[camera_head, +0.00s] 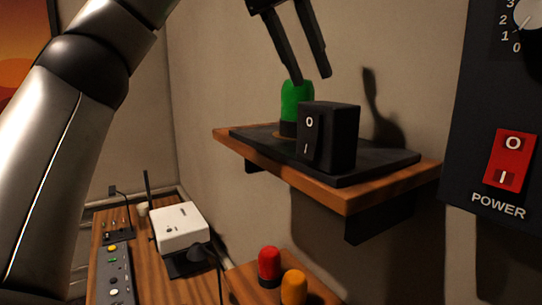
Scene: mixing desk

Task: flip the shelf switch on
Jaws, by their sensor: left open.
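The shelf switch (332,137) is a black box with a black rocker marked O above and I below on its left-facing side. It stands on a black plate on the wooden wall shelf (390,187). I cannot tell for sure which way the rocker is tipped. A green lamp (296,102) with a black base stands just behind the switch. My left gripper (312,79) hangs above the lamp and switch, fingers apart and pointing down, and it appears empty. Its fingertips overlap the lamp's top in the picture; contact cannot be told. My right gripper is not in view.
A red POWER switch (510,159) sits on a dark panel at the right, below a dial. Below the shelf are a red lamp (269,266) and an orange lamp (294,287). A white box (180,227) and a grey control strip (114,275) lie at lower left.

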